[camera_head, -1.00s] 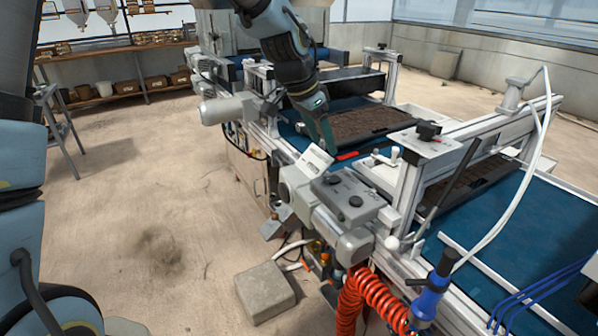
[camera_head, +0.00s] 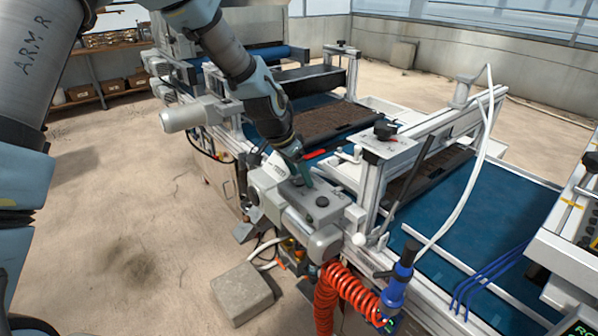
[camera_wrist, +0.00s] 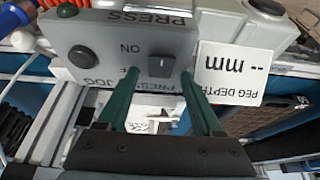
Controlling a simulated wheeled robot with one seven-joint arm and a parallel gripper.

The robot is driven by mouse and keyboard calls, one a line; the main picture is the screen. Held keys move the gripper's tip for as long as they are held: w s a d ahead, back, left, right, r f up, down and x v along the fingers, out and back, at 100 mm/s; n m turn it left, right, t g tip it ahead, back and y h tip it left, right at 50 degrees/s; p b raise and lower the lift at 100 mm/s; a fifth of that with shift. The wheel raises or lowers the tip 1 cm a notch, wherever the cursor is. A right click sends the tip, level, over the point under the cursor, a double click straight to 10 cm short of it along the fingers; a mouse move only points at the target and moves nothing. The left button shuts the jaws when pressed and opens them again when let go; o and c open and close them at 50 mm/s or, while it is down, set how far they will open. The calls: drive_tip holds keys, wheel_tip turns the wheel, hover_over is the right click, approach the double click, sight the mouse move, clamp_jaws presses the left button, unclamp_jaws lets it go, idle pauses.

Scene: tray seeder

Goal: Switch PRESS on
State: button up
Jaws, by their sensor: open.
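The PRESS switch is a dark rotary knob (camera_wrist: 161,64) on a grey control box (camera_wrist: 190,42), whose labels read upside down in the wrist view. An ON label lies left of the knob; a label below it is partly hidden by a finger. My gripper (camera_wrist: 159,74) is open, its two green fingers on either side of the knob in the picture, with nothing held. I cannot tell whether they touch it or which way it is set. In the head view my gripper (camera_head: 305,180) is over the far-left part of the control box (camera_head: 330,212).
A round black JOG button (camera_wrist: 82,57) sits beside the switch. A PEG DEPTH display (camera_wrist: 232,74) showing "-- mm" adjoins the box. In the head view, another black knob (camera_head: 384,130) tops a frame post, and an orange coiled hose (camera_head: 345,290) hangs in front.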

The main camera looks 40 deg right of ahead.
clamp_jaws()
idle(0.4)
drive_tip(key=shift+f, duration=0.1)
drive_tip(key=b, duration=0.1)
drive_tip(key=h+b, duration=0.1)
drive_tip(key=b, duration=0.1)
drive_tip(key=shift+w+a+f, duration=0.1)
drive_tip(key=shift+a+f, duration=0.15)
drive_tip(key=shift+a, duration=0.05)
drive_tip(key=h+b, duration=0.1)
drive_tip(key=b, duration=0.1)
drive_tip(key=a+h+b, duration=0.1)
drive_tip(key=h+b, duration=0.1)
drive_tip(key=shift+r+h+b, duration=0.15)
drive_tip(key=shift+h+b, duration=0.2)
drive_tip(key=shift+h, duration=0.05)
unclamp_jaws()
drive_tip(key=shift+r, duration=0.15)
